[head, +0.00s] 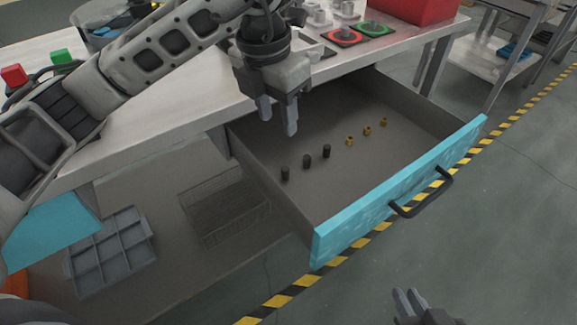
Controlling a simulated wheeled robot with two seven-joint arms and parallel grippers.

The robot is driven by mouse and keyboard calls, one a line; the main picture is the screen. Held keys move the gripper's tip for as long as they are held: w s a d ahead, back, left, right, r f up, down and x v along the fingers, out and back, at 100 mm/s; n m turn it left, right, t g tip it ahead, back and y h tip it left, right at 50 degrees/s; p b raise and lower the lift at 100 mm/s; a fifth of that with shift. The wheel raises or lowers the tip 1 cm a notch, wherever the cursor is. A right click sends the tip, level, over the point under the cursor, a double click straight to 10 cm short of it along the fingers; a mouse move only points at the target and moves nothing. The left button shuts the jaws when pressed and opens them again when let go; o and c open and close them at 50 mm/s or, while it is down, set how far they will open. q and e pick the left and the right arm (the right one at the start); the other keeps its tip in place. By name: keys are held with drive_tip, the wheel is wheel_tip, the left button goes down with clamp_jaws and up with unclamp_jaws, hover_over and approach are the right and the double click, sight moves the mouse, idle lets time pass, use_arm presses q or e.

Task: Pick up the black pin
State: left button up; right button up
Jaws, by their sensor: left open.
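Three small black pins stand upright in a row on the floor of an open drawer: a left one (285,174), a middle one (306,161) and a right one (326,151). Several small brass-coloured pieces (367,131) stand in line further right. My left gripper (278,118) points down over the drawer's back left part, above and behind the black pins. Its fingers are apart and nothing shows between them. My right gripper (408,300) is at the bottom edge, outside the drawer and over the floor. Its two fingertips show a small gap.
The drawer (400,180) has a raised blue front with a black handle (425,197). A white worktop (190,110) lies behind it, with a red bin (405,8) at the back. A wire basket (225,210) and a grey divided tray (110,250) sit lower left.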

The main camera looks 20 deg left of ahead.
use_arm(q)
hover_over(285, 168)
drive_tip(key=s, duration=0.1)
drive_tip(key=f, duration=1)
drive_tip(key=shift+s+a+f, duration=0.1)
drive_tip(key=shift+s+f, duration=0.05)
drive_tip(key=shift+s, duration=0.05)
drive_tip(key=shift+w+f, duration=0.2)
drive_tip(key=shift+f, duration=0.65)
drive_tip(key=shift+w+f, duration=0.2)
drive_tip(key=shift+f, duration=0.65)
drive_tip(key=shift+w+f, duration=0.2)
drive_tip(key=shift+f, duration=0.65)
clamp_jaws()
